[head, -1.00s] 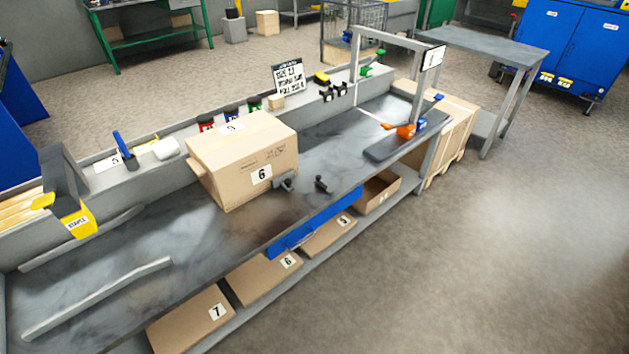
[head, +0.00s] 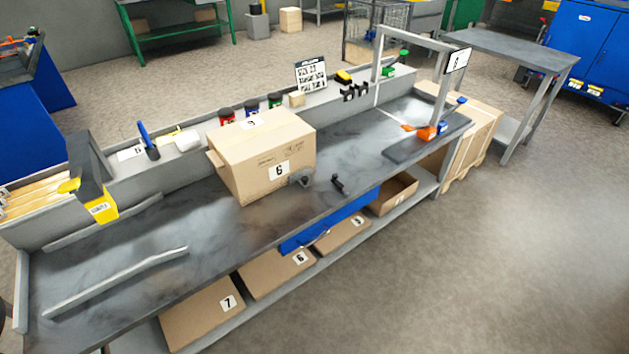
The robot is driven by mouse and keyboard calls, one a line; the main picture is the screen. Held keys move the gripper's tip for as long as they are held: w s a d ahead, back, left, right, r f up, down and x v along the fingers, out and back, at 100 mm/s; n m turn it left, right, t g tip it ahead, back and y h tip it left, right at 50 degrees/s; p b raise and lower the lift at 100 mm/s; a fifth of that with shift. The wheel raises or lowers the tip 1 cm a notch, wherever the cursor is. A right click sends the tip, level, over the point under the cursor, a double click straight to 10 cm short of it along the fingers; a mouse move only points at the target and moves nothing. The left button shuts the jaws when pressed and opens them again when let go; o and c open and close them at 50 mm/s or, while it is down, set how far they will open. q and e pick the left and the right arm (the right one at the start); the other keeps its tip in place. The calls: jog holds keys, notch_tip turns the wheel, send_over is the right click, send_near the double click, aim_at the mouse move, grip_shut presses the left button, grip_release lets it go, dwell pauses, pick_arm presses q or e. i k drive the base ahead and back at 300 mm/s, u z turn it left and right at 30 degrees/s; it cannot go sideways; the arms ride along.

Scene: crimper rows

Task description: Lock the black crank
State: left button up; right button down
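A small black handle-like piece (head: 338,184) stands on the grey workbench (head: 215,225), right of the cardboard box. It may be the black crank, but it is too small to tell its shape or whether it is locked. A small dark grey piece (head: 300,178) is beside it, close to the box's front right corner. Black clip-like pieces (head: 354,91) are on the back ledge. Neither my left nor my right gripper shows in the head view.
A cardboard box (head: 279,170) marked 6 stands mid-bench. An orange tool (head: 426,132) and a blue one (head: 442,128) lie at the right end under a grey frame. A blue drawer front (head: 325,222) is below the bench edge. Open floor (head: 500,260) lies in front.

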aim_at(345, 190)
jog(key=u, duration=0.05)
jog(key=k, duration=0.65)
jog(key=u, duration=0.5)
jog(key=i, duration=1.75)
jog(key=z, duration=0.45)
